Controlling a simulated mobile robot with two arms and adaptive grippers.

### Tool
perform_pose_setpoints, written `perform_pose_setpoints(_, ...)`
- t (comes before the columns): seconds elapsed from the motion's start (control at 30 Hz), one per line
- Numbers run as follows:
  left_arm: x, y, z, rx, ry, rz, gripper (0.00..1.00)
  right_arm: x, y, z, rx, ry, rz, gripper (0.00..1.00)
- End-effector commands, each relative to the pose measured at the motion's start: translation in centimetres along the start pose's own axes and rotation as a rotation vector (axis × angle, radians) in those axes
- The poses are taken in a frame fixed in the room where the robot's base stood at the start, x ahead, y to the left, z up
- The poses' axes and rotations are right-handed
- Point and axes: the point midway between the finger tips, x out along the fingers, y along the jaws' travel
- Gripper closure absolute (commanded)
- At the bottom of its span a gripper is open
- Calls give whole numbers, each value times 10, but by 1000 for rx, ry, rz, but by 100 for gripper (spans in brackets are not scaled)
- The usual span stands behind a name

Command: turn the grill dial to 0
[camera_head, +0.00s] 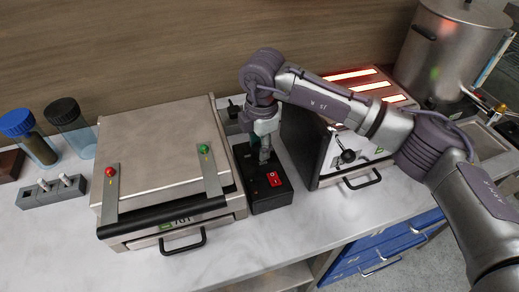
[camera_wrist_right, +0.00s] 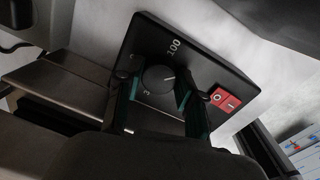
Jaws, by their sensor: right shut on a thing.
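The black control box (camera_head: 262,199) with a red rocker switch (camera_head: 273,179) stands on the counter, between the closed steel contact grill (camera_head: 155,150) and a toaster-like unit. My right gripper (camera_head: 265,155) points down over the box and hides the dial in the head view. In the right wrist view the round black dial (camera_wrist_right: 157,79) sits between the green-padded fingers (camera_wrist_right: 158,92), which are shut on it. A short pale mark on the dial points right. "100" is printed above the dial, and a partly hidden figure shows at its lower left. My left gripper is not in view.
The unit with glowing red slots (camera_head: 335,165) stands close on the right of the box, under my right arm. A steel pot (camera_head: 450,50) is at the back right. Jars (camera_head: 70,125) stand at the left. The counter front is clear.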

Motion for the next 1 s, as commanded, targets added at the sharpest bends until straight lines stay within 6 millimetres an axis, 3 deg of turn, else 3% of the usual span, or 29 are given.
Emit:
perform_pose_setpoints(0.03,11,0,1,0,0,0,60,4,1,0,-44,2,4,97)
perform_pose_setpoints(0.4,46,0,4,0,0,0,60,4,1,1,-396,22,4,97)
perform_pose_setpoints(1.0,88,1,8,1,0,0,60,2,2,1,-964,55,3,97)
